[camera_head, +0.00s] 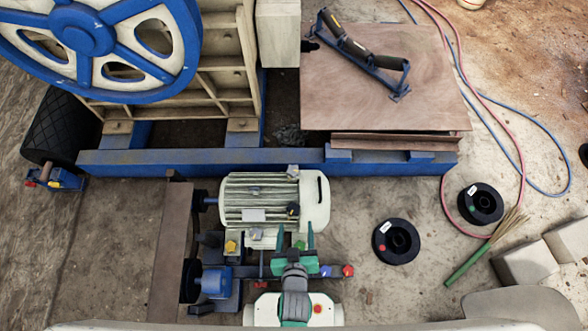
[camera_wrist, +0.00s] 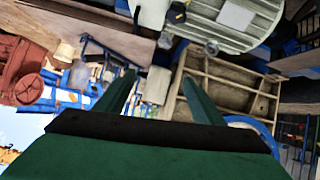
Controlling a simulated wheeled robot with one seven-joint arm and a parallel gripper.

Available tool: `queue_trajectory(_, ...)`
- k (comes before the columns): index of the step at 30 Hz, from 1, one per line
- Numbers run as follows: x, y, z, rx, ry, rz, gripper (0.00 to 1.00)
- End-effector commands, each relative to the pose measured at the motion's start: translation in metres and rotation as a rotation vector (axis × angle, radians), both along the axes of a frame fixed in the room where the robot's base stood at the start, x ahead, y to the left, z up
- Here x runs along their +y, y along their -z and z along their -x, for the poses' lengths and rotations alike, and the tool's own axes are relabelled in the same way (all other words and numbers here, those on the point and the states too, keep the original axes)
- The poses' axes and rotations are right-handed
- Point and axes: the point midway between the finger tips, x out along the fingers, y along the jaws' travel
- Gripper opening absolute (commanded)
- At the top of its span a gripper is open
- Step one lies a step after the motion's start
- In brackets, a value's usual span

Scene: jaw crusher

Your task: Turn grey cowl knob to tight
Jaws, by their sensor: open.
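The motor (camera_head: 258,190) has a pale rounded cowl (camera_head: 318,200) at its right end. A small light-grey knob (camera_head: 293,171) sits near the cowl's upper left side, and a dark knob (camera_head: 292,209) sits below it. What looks like the grey knob (camera_wrist: 211,48) shows in the wrist view at the motor's lower edge, with the dark knob (camera_wrist: 176,12) up and left of it. My gripper (camera_head: 296,238) is open and empty, just below the motor in the head view. Its green fingers (camera_wrist: 158,82) show wide apart in the wrist view. Any tightness marking is too small to read.
A blue frame beam (camera_head: 230,163) runs behind the motor. Yellow (camera_head: 230,246), blue (camera_head: 325,271) and red (camera_head: 348,270) knobs stand near my gripper. Two black spools (camera_head: 396,242) and (camera_head: 481,203) lie on the floor to the right. A large blue flywheel (camera_head: 90,35) stands upper left.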

Motion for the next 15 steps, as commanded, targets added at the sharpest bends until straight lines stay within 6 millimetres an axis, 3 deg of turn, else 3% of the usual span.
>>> queue_trajectory(6, -0.001, 0.052, -0.049, 0.122, -0.051, 0.033, 0.62)
queue_trajectory(15, -0.004, 0.100, -0.115, 0.287, -0.152, 0.064, 0.62)
